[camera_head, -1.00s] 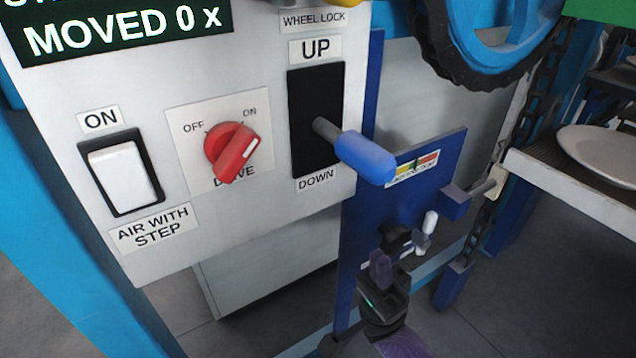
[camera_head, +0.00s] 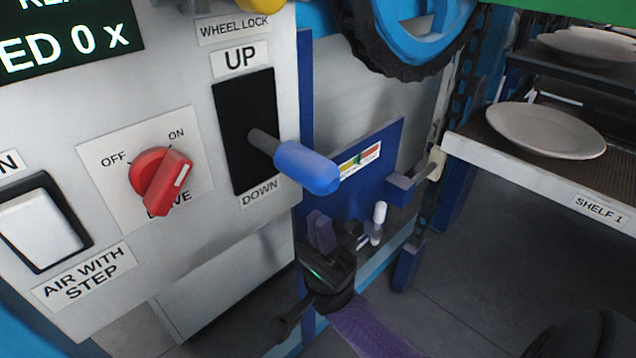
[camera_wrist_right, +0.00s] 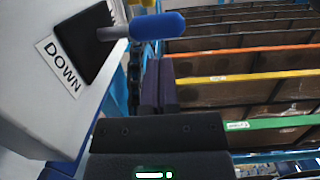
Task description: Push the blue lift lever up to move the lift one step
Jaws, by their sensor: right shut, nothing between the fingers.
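The blue lift lever (camera_head: 308,168) sticks out on a grey shaft from a black slot (camera_head: 236,105) on the white panel, between the labels UP and DOWN. It stands around mid-slot. In the right wrist view the lever (camera_wrist_right: 158,25) crosses the top, beyond my fingertips and above them in the picture. My right gripper (camera_head: 321,230) is below the lever in the head view, its purple fingers shut together and empty. The fingers also show in the right wrist view (camera_wrist_right: 158,88), apart from the lever. My left gripper is not in view.
A red drive knob (camera_head: 160,178) and a white rocker switch (camera_head: 38,225) are left of the slot. A blue plate with a coloured gauge (camera_head: 360,158) stands behind the lever. A shelf (camera_head: 480,150) with a white plate is at right, below a blue wheel (camera_head: 415,30).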

